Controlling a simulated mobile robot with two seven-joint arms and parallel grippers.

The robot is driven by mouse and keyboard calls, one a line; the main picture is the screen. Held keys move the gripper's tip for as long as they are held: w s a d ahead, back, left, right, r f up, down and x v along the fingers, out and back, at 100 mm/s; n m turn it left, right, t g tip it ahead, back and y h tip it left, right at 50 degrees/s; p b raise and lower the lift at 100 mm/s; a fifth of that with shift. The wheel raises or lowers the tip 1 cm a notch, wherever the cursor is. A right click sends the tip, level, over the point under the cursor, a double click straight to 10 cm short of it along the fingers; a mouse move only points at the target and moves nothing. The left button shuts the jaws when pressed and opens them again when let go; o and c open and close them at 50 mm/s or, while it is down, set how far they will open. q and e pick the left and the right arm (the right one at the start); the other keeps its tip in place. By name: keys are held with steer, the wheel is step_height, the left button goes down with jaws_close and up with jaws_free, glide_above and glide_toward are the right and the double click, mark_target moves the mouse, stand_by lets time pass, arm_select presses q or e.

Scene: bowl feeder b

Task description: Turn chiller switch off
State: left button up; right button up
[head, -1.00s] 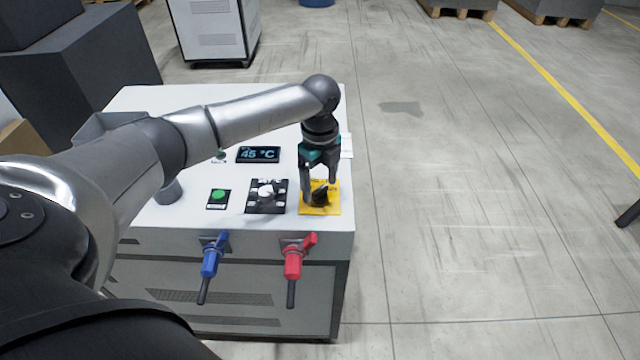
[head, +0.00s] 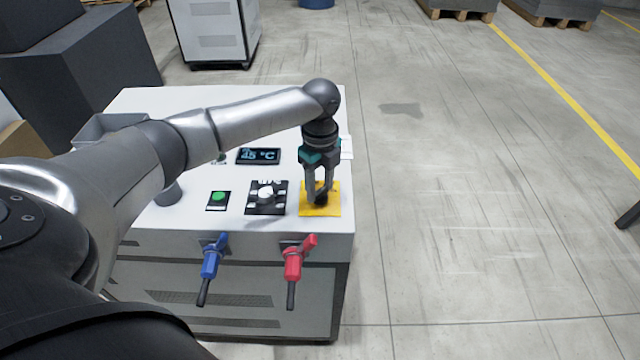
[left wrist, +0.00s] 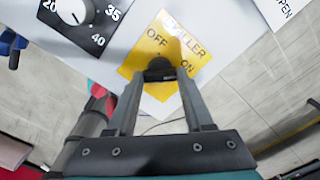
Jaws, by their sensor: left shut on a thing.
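The chiller switch is a black knob on a yellow plate (head: 331,210) at the right end of the white machine top. In the left wrist view the yellow plate (left wrist: 150,47) reads "OFF" and "ON" beside the black knob (left wrist: 159,68). My left gripper (head: 320,198) points down over the plate, shut on the knob. In the left wrist view its fingertips (left wrist: 160,78) sit at either side of the knob, which they partly hide. Which label the knob points to is hard to tell. My right gripper is not in view.
Left of the plate are a white dial on a black plate (head: 266,194), a green button (head: 218,196) and a temperature display (head: 258,156). A blue valve handle (head: 210,262) and a red valve handle (head: 293,263) stick out in front. The floor at right is mostly clear.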

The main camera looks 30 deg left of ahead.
arm_select(q)
jaws_close()
steer(key=shift+r+p, duration=0.1)
steer(key=shift+p, duration=0.45)
steer(key=n+p, duration=0.5)
steer(key=p, duration=0.2)
steer(key=shift+r+n, duration=0.1)
steer(key=shift+n, duration=0.3)
steer(key=shift+n+p, duration=0.75)
steer(key=shift+n, duration=0.15)
steer(key=n+p, duration=0.3)
steer(key=n, duration=0.2)
steer(key=shift+p, duration=0.3)
steer(key=n+p, duration=0.2)
steer(key=n, duration=0.3)
steer(key=shift+f, duration=0.2)
steer(key=shift+n, duration=0.3)
steer(key=o, duration=1.2)
jaws_free()
